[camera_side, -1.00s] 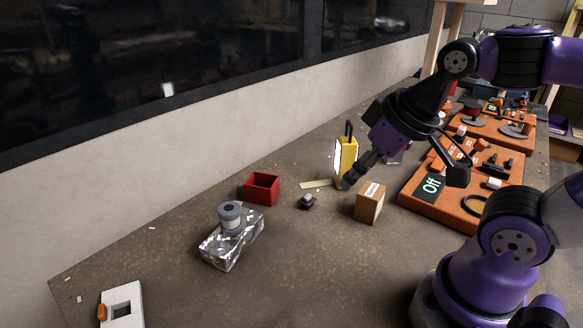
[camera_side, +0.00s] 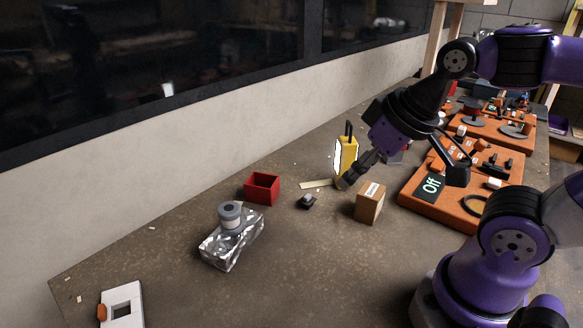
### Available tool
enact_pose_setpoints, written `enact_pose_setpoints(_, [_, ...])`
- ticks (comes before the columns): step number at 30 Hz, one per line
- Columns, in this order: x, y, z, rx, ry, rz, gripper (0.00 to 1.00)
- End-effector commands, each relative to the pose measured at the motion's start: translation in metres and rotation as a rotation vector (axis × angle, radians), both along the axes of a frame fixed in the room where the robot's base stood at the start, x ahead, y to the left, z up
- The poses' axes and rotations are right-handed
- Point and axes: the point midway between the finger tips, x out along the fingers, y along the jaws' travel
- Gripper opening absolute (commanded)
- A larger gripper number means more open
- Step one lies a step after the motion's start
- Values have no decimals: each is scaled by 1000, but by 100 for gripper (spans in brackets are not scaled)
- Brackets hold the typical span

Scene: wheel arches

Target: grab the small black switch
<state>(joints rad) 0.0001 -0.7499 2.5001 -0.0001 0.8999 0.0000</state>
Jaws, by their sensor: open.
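The small black switch (camera_side: 307,201) lies on the table, in front of and to the right of the red box. It is small and dark with a greyish top. My gripper (camera_side: 347,183) points down and to the left, just right of the switch and apart from it, beside the yellow tool. It is open and holds nothing that I can see. Its fingertips are small and dark in this view.
A red open box (camera_side: 262,188) stands left of the switch. A cardboard box (camera_side: 369,203) stands close to its right. A yellow tool (camera_side: 346,155) stands behind my gripper. A foil-wrapped block (camera_side: 231,243) with a grey roll lies front left. Orange boards (camera_side: 462,203) lie right.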

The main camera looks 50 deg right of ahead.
Motion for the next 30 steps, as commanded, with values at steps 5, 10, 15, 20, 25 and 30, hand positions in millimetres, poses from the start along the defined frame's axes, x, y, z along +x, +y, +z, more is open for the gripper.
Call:
enact_pose_setpoints(5, [0, 0, 0, 0, 0, 0, 76])
enact_pose_setpoints(10, [0, 0, 0, 0, 0, 0, 76])
enact_pose_setpoints(15, [10, -4, 4, -8, 38, 0, 76])
enact_pose_setpoints(20, [47, -18, 10, -28, 155, 6, 76])
enact_pose_setpoints(25, [96, -42, -5, -36, 308, 22, 76])
enact_pose_setpoints(30, [131, -66, -33, -25, 425, 41, 76])
